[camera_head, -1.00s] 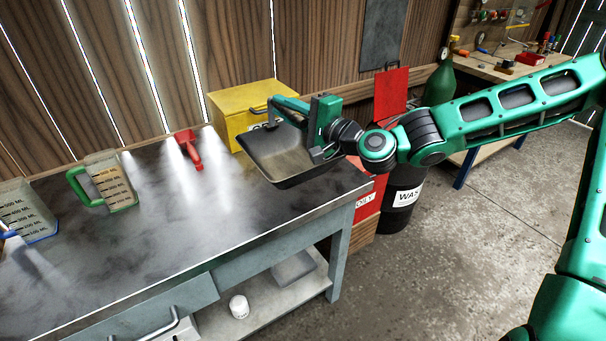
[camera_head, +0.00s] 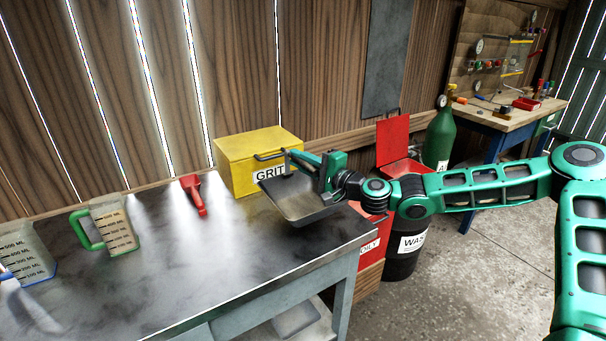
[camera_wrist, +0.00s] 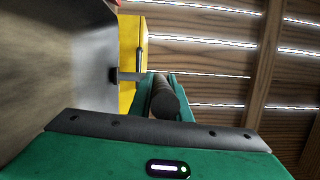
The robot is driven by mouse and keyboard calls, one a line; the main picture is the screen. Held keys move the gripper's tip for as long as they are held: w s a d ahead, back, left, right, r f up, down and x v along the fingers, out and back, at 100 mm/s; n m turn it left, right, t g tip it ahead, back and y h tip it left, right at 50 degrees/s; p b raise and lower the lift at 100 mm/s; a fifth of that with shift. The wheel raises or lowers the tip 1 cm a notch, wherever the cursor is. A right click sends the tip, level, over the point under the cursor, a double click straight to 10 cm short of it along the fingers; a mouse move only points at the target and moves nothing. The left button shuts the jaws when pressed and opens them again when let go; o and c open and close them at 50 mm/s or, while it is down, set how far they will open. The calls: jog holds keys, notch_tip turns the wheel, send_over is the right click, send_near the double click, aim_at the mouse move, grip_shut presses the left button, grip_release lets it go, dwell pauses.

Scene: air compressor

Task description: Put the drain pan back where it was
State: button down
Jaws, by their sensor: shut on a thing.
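The drain pan (camera_head: 297,199) is a dark, shallow, square pan with sloped walls. It is tilted at the right end of the workbench (camera_head: 215,262), in front of the yellow GRIT box. My gripper (camera_head: 312,168) is shut on the pan at its back right side. In the wrist view, the pan (camera_wrist: 55,70) fills the left side, and a dark round bar (camera_wrist: 165,98) lies between my gripper's fingers (camera_wrist: 160,92). Whether the pan's underside touches the bench cannot be told.
The yellow GRIT box (camera_head: 258,158) stands close behind the pan. A red scoop (camera_head: 194,194) and measuring jugs (camera_head: 114,228) are farther left on the bench. A red bin with a raised lid (camera_head: 392,143) and a black waste drum (camera_head: 403,250) stand beyond the right edge. The bench's middle is clear.

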jog(key=shift+f, duration=1.95)
jog(key=c, duration=1.7)
grip_release()
jog(key=shift+f, duration=0.1)
jog(key=shift+o, duration=0.2)
jog(key=v, duration=1.2)
jog(key=shift+d, duration=0.1)
